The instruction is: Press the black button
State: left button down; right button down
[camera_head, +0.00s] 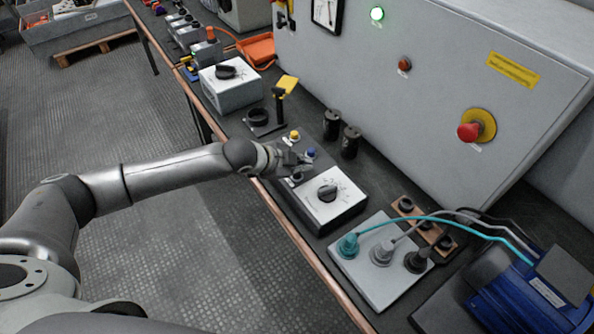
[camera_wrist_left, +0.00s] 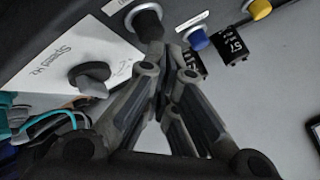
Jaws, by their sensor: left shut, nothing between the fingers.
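The black button (camera_wrist_left: 148,25) has a silver ring and sits on a grey panel at the top of the left wrist view. In the head view it shows small and dark (camera_head: 296,177), just below my left gripper (camera_head: 303,160). My left gripper is shut and empty. In the left wrist view its fingertips (camera_wrist_left: 160,58) point at the black button and overlap its lower edge. I cannot tell whether they touch it. A blue button (camera_wrist_left: 198,40) and a yellow button (camera_wrist_left: 259,9) sit in the same row. My right gripper is not in view.
A white box with a black dial (camera_head: 327,192) stands beside the buttons. Two black cylinders (camera_head: 350,142) stand behind the button panel. A grey cabinet (camera_head: 440,85) with a red emergency knob (camera_head: 468,131) rises behind. Cabled plugs (camera_head: 382,252) are at the right. The floor in front is clear.

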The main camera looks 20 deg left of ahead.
aim_at(299, 174)
pick_arm(q)
jog(key=shift+f+b, duration=0.5)
jog(key=shift+f, duration=0.5)
dwell(0.8)
jog(key=shift+r, duration=0.1)
jog(key=shift+r+p, duration=1.3)
jog(key=shift+p, duration=0.15)
notch_tip(299, 174, up, 5)
jog(key=p, duration=0.5)
jog(key=shift+r, duration=0.1)
